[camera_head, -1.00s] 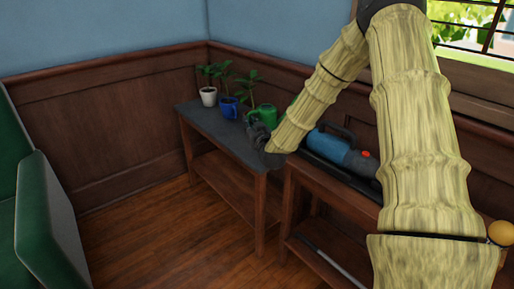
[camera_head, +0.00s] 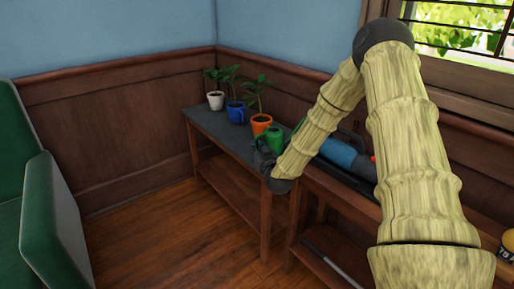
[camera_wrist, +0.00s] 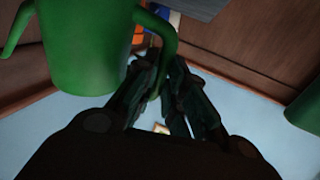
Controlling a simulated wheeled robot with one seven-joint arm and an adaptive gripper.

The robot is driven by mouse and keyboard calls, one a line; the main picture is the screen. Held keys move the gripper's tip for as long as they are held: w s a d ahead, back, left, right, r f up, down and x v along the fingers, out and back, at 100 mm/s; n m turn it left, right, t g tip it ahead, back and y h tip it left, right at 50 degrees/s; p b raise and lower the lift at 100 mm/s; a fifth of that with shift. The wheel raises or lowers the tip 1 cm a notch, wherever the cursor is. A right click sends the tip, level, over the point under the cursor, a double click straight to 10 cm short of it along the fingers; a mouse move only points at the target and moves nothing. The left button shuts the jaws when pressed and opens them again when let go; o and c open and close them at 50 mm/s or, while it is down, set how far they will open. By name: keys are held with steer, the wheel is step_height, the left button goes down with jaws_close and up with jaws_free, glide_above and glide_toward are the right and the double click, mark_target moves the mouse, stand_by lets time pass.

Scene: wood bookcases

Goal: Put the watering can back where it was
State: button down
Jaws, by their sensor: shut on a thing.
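The green watering can (camera_head: 270,138) is at the near end of the grey-topped side table (camera_head: 208,121), in front of an orange pot. I cannot tell whether it touches the tabletop. In the wrist view the can (camera_wrist: 85,45) fills the upper left, with its curved handle between my fingers. My gripper (camera_wrist: 165,65) is shut on that handle. In the head view my dark gripper (camera_head: 264,158) is just below the can and partly hides it.
A white pot (camera_head: 215,101), a blue pot (camera_head: 236,113) and the orange pot (camera_head: 261,124), each with a plant, line the table. A blue-and-black object (camera_head: 338,152) lies on the shelf to the right. A green armchair (camera_head: 50,215) stands left, with open floor between.

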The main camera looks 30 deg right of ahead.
steer(key=shift+f, duration=0.1)
steer(key=c, duration=1.5)
jaws_free()
steer(key=shift+f, duration=0.15)
steer(key=p+v, duration=0.2)
steer(key=v, duration=0.8)
steer(key=s+a+f+n+g+y, duration=0.1)
steer(key=s+a+f+g, duration=0.2)
steer(key=s+a+f, duration=0.4)
steer(key=s+a+f+g+y, duration=0.2)
steer(key=s+a+f+g, duration=0.15)
steer(key=f, duration=0.55)
steer(key=s+a+f+n+g+y, duration=0.1)
steer(key=s+a+f+g, duration=0.1)
steer(key=s+a+f, duration=0.5)
steer(key=s+a+f+g, duration=0.2)
steer(key=s+f+g, duration=0.1)
steer(key=s, duration=0.5)
steer(key=s+a+f+g, duration=0.3)
steer(key=s+f, duration=0.2)
steer(key=s, duration=0.3)
steer(key=s+a+f+g, duration=0.3)
steer(key=s+f, duration=0.1)
steer(key=s, duration=0.5)
steer(key=shift+a+n+y, duration=0.1)
steer(key=shift+n+y, duration=0.2)
steer(key=shift+y, duration=0.1)
